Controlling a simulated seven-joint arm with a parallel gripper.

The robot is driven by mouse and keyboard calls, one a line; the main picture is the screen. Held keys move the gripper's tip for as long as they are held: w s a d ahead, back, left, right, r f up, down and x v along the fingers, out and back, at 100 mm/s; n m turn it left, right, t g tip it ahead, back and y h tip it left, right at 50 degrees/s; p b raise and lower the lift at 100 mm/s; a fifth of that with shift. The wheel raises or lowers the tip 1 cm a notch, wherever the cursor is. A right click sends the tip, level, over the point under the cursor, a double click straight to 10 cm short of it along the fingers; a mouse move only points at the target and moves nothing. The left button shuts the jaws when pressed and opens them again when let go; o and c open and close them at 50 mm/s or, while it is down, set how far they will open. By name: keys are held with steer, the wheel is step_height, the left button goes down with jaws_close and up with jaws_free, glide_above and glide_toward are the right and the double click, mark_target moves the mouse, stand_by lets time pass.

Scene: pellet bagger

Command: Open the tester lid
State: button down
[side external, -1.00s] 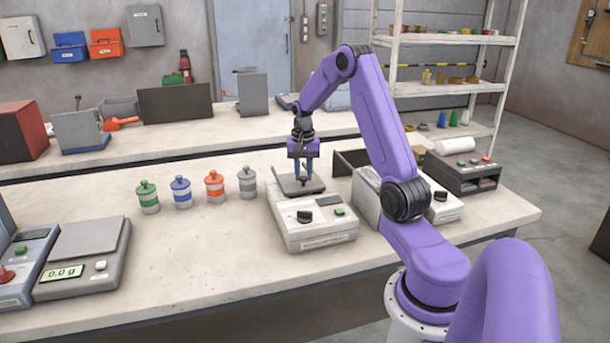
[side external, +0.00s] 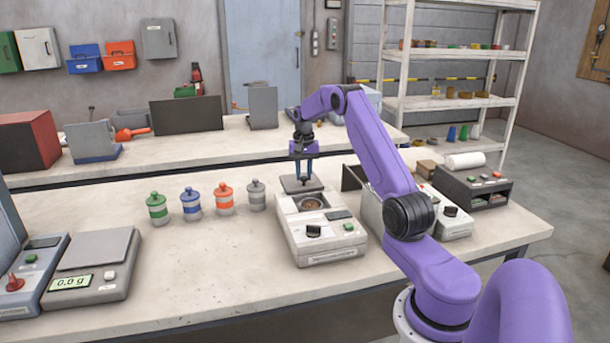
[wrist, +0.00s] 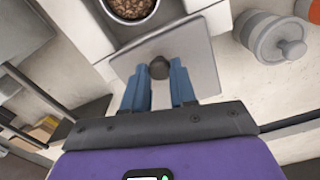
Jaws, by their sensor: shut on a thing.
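The tester (side external: 320,240) is a pale grey box on the front bench, with a dark knob and a green button on its front. Its lid (side external: 302,184) is a flat grey plate at the back of the box, away from the round well (side external: 312,203), which lies uncovered. In the wrist view the lid (wrist: 205,80) carries a small dark knob (wrist: 159,68), and brown pellets (wrist: 131,7) show in the well. My gripper (side external: 303,178) points down at the lid, its blue fingers (wrist: 159,76) shut on the lid's knob.
Several lidded jars (side external: 224,200) stand left of the tester; the grey one (wrist: 272,38) is close to the lid in the wrist view. A scale (side external: 95,265) is at the left. An open-topped box (side external: 369,210) and a dark unit (side external: 472,187) stand right.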

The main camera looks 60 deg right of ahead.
steer(key=shift+r, duration=0.1)
steer(key=c, duration=0.9)
jaws_free()
step_height(320, 180, up, 17)
steer(key=shift+r, duration=0.15)
